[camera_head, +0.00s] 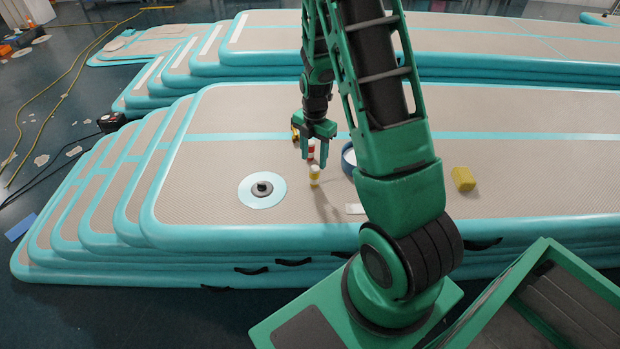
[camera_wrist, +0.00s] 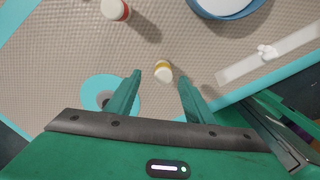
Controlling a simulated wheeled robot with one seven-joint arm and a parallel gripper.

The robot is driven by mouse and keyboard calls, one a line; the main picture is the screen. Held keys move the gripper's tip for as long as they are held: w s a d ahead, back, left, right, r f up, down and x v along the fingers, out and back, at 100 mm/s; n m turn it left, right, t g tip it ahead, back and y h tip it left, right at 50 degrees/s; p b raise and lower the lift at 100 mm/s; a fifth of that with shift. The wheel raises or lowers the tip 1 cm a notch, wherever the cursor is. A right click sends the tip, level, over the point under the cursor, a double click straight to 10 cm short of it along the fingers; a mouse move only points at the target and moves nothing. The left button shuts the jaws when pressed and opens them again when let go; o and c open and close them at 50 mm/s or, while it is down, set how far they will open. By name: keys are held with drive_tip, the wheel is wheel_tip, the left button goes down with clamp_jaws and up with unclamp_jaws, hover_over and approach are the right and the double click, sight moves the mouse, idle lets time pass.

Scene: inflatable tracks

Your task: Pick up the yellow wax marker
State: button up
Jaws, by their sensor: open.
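The yellow wax marker (camera_head: 315,175) is a small upright cylinder with white and yellow parts on the beige top of the inflatable track. In the wrist view the marker (camera_wrist: 163,71) shows its pale end, just beyond the fingertips and between their lines. My gripper (camera_head: 314,162) is open, its fingers pointing down just above and behind the marker. In the wrist view both fingers of my gripper (camera_wrist: 159,79) are apart, with nothing held between them.
A red-and-white marker (camera_wrist: 115,10) stands nearby, also behind my fingers (camera_head: 310,147). A blue-rimmed white bowl (camera_wrist: 222,8) and a yellow block (camera_head: 463,179) lie to the right. A round valve (camera_head: 262,189) is at left. A white strip (camera_wrist: 265,55) lies near the track edge.

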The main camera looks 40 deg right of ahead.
sight(314, 166)
wheel_tip(314, 166, down, 4)
drive_tip(key=shift+f, duration=0.15)
drive_tip(key=shift+s+a+f, duration=0.1)
drive_tip(key=shift+s+f, duration=0.05)
drive_tip(key=shift+f, duration=1.2)
drive_tip(key=shift+s+a+f, duration=0.1)
drive_tip(key=shift+f, duration=1.25)
drive_tip(key=shift+c, duration=0.6)
drive_tip(key=c, duration=1)
